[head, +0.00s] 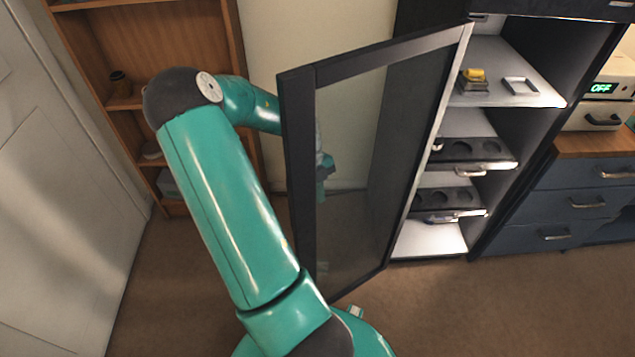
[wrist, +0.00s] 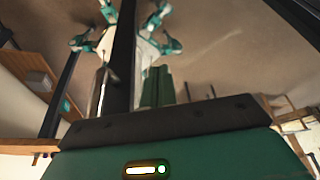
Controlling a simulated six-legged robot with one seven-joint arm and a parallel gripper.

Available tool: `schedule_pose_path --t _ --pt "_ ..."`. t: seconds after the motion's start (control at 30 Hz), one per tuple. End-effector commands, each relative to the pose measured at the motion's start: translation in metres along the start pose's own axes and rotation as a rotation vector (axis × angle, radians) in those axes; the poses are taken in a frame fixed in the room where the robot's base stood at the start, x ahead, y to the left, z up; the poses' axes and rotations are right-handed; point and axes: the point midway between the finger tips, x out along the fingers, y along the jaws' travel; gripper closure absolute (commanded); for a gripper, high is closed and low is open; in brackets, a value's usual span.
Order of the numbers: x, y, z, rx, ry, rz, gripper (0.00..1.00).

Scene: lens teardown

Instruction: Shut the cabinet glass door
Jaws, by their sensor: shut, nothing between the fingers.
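The cabinet glass door (head: 350,150) stands wide open in the head view, a dark-framed pane swung out from the left side of the cabinet (head: 540,75). Its free edge (head: 302,190) is toward me. My teal arm passes behind this edge. My gripper (head: 322,180) shows only dimly through the glass, on the pane's far side. It is shut and holds nothing. I cannot tell whether it touches the door. In the wrist view, a dark upright bar (wrist: 120,50) crosses the upper middle, probably the door frame.
The open cabinet shows an upper shelf with a yellow-topped item (head: 473,76) and a small tray (head: 520,86), above pull-out racks (head: 480,150). A wooden bookcase (head: 120,50) and a pale door (head: 60,190) are at left. Blue drawers (head: 585,205) stand at right. Carpet (head: 500,310) lies clear in front.

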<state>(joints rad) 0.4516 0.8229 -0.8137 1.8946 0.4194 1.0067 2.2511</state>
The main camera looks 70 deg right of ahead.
Motion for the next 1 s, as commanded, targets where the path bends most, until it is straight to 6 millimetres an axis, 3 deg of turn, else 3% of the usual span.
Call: schedule_pose_path --t 0.17,0.3,0.47,1.0 --pt "0.037 0.000 -0.001 0.002 0.003 0.001 1.00" --pt "0.043 0.001 -0.022 0.001 -0.001 0.002 1.00" --pt "0.048 0.000 -0.035 0.000 -0.001 0.001 1.00" --pt "0.049 0.001 -0.037 -0.006 -0.001 -0.002 1.00"
